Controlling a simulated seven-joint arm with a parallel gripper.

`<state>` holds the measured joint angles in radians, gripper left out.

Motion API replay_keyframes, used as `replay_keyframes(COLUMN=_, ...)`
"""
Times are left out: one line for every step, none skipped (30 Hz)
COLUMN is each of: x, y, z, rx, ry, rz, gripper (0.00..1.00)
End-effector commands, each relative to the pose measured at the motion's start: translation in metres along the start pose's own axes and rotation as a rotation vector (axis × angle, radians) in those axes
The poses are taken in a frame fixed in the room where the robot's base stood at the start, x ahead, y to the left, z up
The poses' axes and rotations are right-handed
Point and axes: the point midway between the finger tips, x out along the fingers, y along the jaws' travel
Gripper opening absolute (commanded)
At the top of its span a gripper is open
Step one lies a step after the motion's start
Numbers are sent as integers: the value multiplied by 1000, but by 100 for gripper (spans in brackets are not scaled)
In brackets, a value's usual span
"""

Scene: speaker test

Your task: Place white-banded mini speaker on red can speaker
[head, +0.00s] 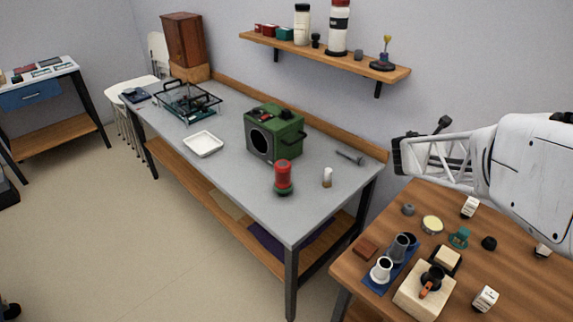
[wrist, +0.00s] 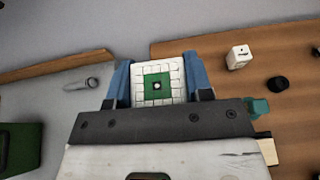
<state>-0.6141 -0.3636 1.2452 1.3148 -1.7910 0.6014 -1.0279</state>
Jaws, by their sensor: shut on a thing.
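The red can speaker (head: 283,177) stands upright on the grey table near its front edge, a red cylinder with a dark base. My gripper (head: 404,156) is in the air at the right, above and between the grey table and the wooden table. In the wrist view, its blue fingers (wrist: 157,66) are shut on a block with a white tiled border around a green square and a small light dot, apparently the white-banded mini speaker (wrist: 171,92). Its other sides are hidden there. In the head view the held thing is hard to make out.
A green boxy speaker (head: 277,131) stands behind the red can speaker. A small white cylinder (head: 327,176) stands to its right, and a white tray (head: 203,144) lies to the left. The wooden table (head: 519,262) is crowded with small items. A wall shelf (head: 330,57) hangs above.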

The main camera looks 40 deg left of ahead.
Motion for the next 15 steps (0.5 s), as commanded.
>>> replay_keyframes(x=-7, y=12, z=-4, rx=-2, ry=0, rz=3, gripper=21)
replay_keyframes(x=-10, y=18, z=-7, rx=-3, ry=1, rz=3, gripper=21)
replay_keyframes(x=-15, y=26, z=-11, rx=-3, ry=1, rz=3, gripper=21)
replay_keyframes(x=-19, y=31, z=-13, rx=-2, ry=1, rz=2, gripper=21)
replay_keyframes(x=-23, y=38, z=-16, rx=-2, ry=1, rz=4, gripper=21)
replay_keyframes(x=-28, y=45, z=-20, rx=-2, ry=1, rz=3, gripper=21)
replay_keyframes(x=-32, y=50, z=-22, rx=-3, ry=1, rz=3, gripper=21)
replay_keyframes(x=-36, y=56, z=-25, rx=-3, ry=1, rz=4, gripper=21)
replay_keyframes(x=-42, y=63, z=-28, rx=-3, ry=1, rz=4, gripper=21)
replay_keyframes(x=-46, y=69, z=-31, rx=-3, ry=0, rz=4, gripper=21)
replay_keyframes(x=-50, y=74, z=-34, rx=-4, ry=1, rz=4, gripper=21)
replay_keyframes(x=-56, y=81, z=-37, rx=-3, ry=1, rz=5, gripper=21)
replay_keyframes(x=-60, y=87, z=-40, rx=-3, ry=0, rz=5, gripper=21)
replay_keyframes(x=-64, y=92, z=-43, rx=-4, ry=1, rz=5, gripper=21)
replay_keyframes(x=-70, y=99, z=-47, rx=-4, ry=2, rz=5, gripper=21)
